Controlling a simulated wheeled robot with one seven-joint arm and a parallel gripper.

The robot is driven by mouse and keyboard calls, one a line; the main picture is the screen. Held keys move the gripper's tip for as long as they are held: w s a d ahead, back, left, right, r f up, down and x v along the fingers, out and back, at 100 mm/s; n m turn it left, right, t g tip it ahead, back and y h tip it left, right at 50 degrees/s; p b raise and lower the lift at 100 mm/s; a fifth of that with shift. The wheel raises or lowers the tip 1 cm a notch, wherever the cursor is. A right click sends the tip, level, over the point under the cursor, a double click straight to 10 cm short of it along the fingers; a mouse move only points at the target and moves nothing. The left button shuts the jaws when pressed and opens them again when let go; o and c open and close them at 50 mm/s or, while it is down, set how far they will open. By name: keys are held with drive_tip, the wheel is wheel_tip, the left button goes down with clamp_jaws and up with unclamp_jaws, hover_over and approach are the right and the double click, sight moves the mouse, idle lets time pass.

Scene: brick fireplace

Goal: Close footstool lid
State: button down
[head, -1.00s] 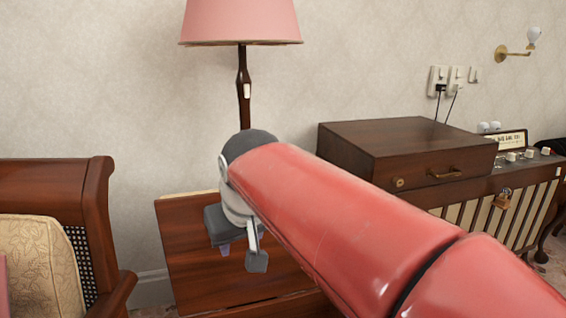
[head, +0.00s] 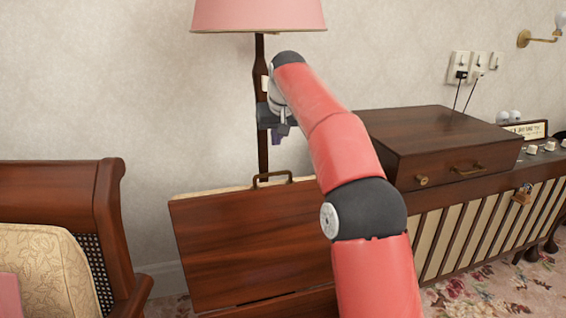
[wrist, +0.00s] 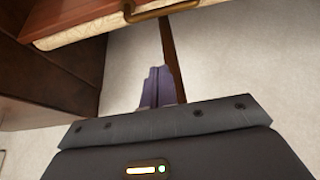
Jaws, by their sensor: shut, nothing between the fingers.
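The footstool lid (head: 245,240) stands raised, its brown wooden face towards me in the head view. A brass handle (head: 272,178) sits at its top edge, and a strip of cream padding shows there. The lower footstool body is mostly cut off by the bottom of the frame. My gripper (head: 278,138) is shut and empty, above the lid's top edge and in front of the lamp pole. In the wrist view, the purple fingers (wrist: 158,87) are together, apart from the lid, with the padded edge (wrist: 100,28) and the handle (wrist: 155,10) at the top.
A floor lamp (head: 260,60) with a pink shade stands behind the lid, close to my gripper. A wooden armchair (head: 60,185) is at left. A dark wooden box (head: 440,145) on a radio-like cabinet (head: 470,230) stands at right, beside my arm.

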hover_over(278, 184)
drive_tip(key=w, duration=0.4)
wheel_tip(278, 184, down, 7)
drive_tip(key=shift+s+a+f, duration=0.1)
drive_tip(key=shift+s+f, duration=0.05)
drive_tip(key=shift+s, duration=0.35)
drive_tip(key=shift+s+a+f, duration=0.1)
drive_tip(key=shift+s, duration=0.4)
drive_tip(key=shift+s+d+f, duration=0.15)
drive_tip(key=shift+s, duration=0.65)
drive_tip(key=shift+f, duration=0.1)
